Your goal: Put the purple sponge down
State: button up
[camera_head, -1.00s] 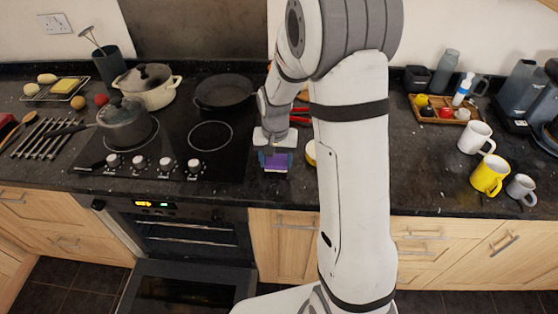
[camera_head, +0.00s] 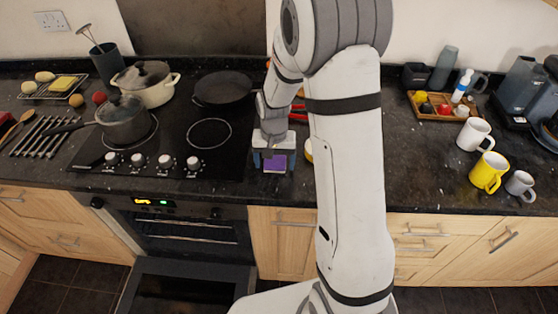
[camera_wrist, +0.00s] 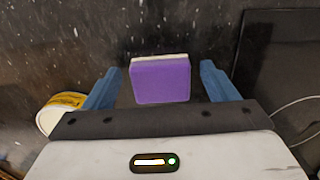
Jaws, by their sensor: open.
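The purple sponge (camera_head: 275,163) has a pale layer along one side. It rests on the dark speckled granite counter, just right of the hob. My gripper (camera_head: 273,166) is above it with the jaws open. In the wrist view the sponge (camera_wrist: 160,79) lies between the two blue fingers of my gripper (camera_wrist: 160,88), with a clear gap on each side. Neither finger touches it.
The black hob (camera_head: 170,165) with a grey pot (camera_head: 124,122) is to the left. A round yellow-and-white container (camera_wrist: 58,112) stands close to one finger. A white mug (camera_head: 474,135) and a yellow mug (camera_head: 488,172) stand farther right. The oven door (camera_head: 185,287) hangs open below.

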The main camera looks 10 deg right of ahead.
aim_at(275, 164)
notch_tip(275, 164, up, 12)
jog(key=b, duration=0.1)
jog(key=s+d+r+n+t, duration=0.1)
jog(key=s+r, duration=0.2)
jog(key=s, duration=0.7)
jog(key=s+r+n+t, duration=0.2)
jog(key=s+r, duration=0.2)
jog(key=s, duration=0.6)
jog(key=shift+s+d+n, duration=0.3)
jog(key=shift+d, duration=0.1)
jog(key=shift+w, duration=0.2)
